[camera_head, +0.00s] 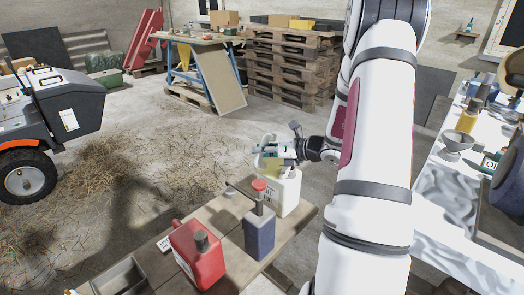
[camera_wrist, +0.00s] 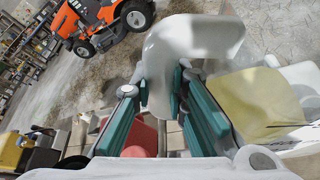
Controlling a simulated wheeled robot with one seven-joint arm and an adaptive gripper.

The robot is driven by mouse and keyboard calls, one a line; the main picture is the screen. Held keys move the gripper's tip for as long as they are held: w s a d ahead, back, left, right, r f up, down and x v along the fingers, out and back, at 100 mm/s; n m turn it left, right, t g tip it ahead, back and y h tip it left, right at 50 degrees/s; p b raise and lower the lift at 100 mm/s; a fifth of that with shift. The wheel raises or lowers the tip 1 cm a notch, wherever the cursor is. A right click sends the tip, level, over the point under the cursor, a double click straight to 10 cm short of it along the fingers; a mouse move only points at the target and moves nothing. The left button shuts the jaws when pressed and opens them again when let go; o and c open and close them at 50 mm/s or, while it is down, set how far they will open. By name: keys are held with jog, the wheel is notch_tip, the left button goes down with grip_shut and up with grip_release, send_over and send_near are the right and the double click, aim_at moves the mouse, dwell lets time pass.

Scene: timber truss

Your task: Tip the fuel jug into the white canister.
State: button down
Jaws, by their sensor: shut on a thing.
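My gripper (camera_head: 290,152) is above the white canister (camera_head: 286,194), which stands upright near the right end of the bench in the head view. My gripper is shut on a pale jug with a yellowish part (camera_head: 268,162), held at the canister's top. In the wrist view the teal fingers (camera_wrist: 163,100) close around a pale curved part of the jug (camera_wrist: 160,88). A yellow patch (camera_wrist: 262,105) lies to its right; I cannot tell whether it is in the jug. The canister mouth and any flow are hidden.
A red jug (camera_head: 200,258) and a dark blue bottle with a red top (camera_head: 259,232) stand close by on the bench (camera_head: 170,272). A grey tray (camera_head: 122,276) is at the front left. A white-covered table (camera_head: 446,185) with a funnel (camera_head: 457,143) stands right.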

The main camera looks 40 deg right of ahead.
aim_at(268, 141)
jog(key=shift+d+r+m+p, duration=0.1)
jog(key=shift+r+m+p, duration=0.3)
jog(key=shift+p, duration=0.3)
jog(key=shift+d+r+m+y+p, duration=0.3)
jog(key=shift+m+y+p, duration=0.15)
jog(key=shift+p, duration=0.2)
dwell(0.5)
jog(key=shift+d+r+t+p, duration=0.15)
jog(key=shift+t+p, duration=0.15)
jog(key=shift+d+m+y, duration=0.1)
jog(key=shift+m+y, duration=0.15)
jog(key=shift+y, duration=0.1)
jog(key=shift+d+r+m+p, duration=0.2)
jog(key=shift+d+m+p, duration=0.2)
jog(key=shift+m, duration=0.1)
jog(key=shift+w, duration=0.1)
jog(key=shift+d+m+y, duration=0.3)
jog(key=shift+d+m, duration=0.05)
jog(key=shift+m, duration=0.05)
